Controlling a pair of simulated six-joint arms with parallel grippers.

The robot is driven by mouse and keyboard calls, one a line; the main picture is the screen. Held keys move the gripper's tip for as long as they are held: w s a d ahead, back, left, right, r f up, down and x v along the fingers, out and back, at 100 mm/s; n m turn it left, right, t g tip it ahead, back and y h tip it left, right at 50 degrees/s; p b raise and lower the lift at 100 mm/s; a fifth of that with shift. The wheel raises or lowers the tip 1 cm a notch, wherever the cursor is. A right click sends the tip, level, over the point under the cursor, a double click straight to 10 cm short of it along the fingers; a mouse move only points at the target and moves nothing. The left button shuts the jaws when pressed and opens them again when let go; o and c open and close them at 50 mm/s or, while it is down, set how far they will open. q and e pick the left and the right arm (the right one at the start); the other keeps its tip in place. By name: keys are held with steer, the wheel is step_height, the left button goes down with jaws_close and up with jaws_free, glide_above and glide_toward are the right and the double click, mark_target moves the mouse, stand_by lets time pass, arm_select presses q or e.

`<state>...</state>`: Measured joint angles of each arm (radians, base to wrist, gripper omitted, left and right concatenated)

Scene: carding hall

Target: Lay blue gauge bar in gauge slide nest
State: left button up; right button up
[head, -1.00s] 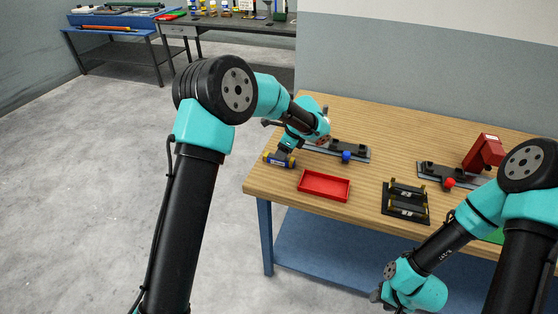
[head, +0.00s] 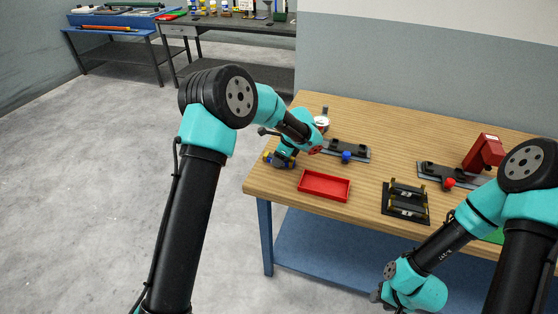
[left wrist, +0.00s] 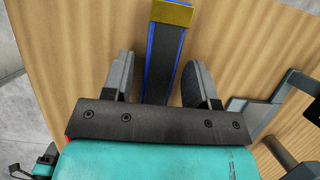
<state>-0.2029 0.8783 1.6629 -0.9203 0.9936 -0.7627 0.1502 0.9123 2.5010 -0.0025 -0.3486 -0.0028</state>
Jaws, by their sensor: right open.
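The blue gauge bar (head: 267,157), dark-topped with blue sides and brass ends, lies at the left end of the wooden table. My left gripper (head: 281,160) is down over it and hides much of it. In the left wrist view the bar (left wrist: 166,50) lies between the two open fingers of my left gripper (left wrist: 160,75), with a gap at least on its left side. A grey slide with black blocks and a blue knob (head: 346,156) stands right of the gripper, a round dial at its far end. Its nest is not clear to see. My right gripper (head: 378,296) is at the bottom, low and away from the bar.
A red tray (head: 324,198) is near the front edge. A black stand (head: 388,212) with yellow-marked parts is right of it. Farther right are a second slide with a red knob (head: 449,183) and a red block-like device (head: 484,152). Bare wood lies between them.

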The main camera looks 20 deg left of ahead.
arm_select(q)
steer(key=c, duration=0.9)
steer(key=shift+r, duration=0.15)
steer(key=shift+r, duration=0.55)
steer(key=shift+s+d+r, duration=0.1)
steer(key=shift+s+r, duration=0.05)
steer(key=shift+r, duration=0.45)
steer(key=shift+s+r, duration=0.1)
steer(key=shift+r, duration=0.45)
steer(key=s+d+r, duration=0.1)
steer(key=s+d, duration=0.3)
steer(key=s, duration=1.1)
steer(key=shift+r, duration=0.15)
